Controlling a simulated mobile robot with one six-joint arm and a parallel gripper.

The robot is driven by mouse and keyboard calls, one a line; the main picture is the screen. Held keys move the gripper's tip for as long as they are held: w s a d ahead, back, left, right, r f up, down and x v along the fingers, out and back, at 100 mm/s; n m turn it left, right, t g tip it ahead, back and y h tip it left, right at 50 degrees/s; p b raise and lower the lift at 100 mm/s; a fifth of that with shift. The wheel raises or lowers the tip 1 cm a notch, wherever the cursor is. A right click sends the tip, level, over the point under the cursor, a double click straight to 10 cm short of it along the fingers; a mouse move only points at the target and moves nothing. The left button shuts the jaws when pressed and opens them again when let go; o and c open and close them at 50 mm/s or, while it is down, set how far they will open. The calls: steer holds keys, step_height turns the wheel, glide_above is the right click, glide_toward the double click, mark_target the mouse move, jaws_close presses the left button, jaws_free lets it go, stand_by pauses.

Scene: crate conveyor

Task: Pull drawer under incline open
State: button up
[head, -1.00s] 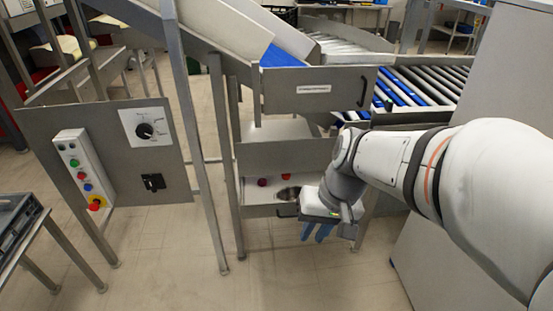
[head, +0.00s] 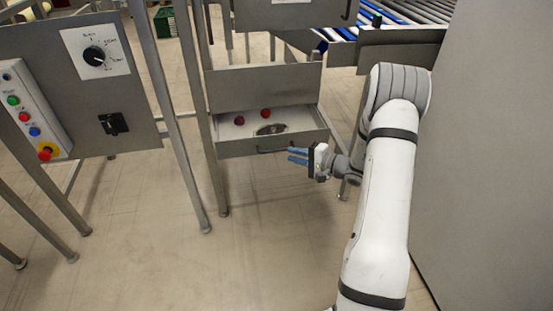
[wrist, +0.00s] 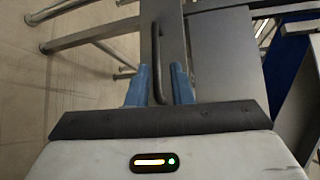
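The grey metal drawer (head: 235,147) under the incline stands partly open. Two small red round things and a dark round item lie inside it. In the wrist view, the handle (wrist: 157,50) runs between the two blue fingers of my gripper (wrist: 160,70), with gaps at both sides. The fingers are apart and do not look closed on it.
A control panel (head: 135,85) with a dial and coloured buttons stands at the left on metal legs. A roller conveyor (head: 410,15) is at the back right. A large grey cabinet (head: 475,160) stands close at the right. The floor (head: 240,255) before the drawer is clear.

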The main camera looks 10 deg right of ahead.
mark_target(278, 151)
steer(key=shift+t, duration=0.3)
steer(key=x, duration=0.5)
steer(key=f+b+x, duration=0.1)
steer(key=x, duration=0.1)
steer(key=shift+w, duration=0.5)
steer(key=shift+c, duration=0.3)
steer(key=shift+d, duration=0.1)
jaws_close()
steer(key=shift+s+f, duration=0.1)
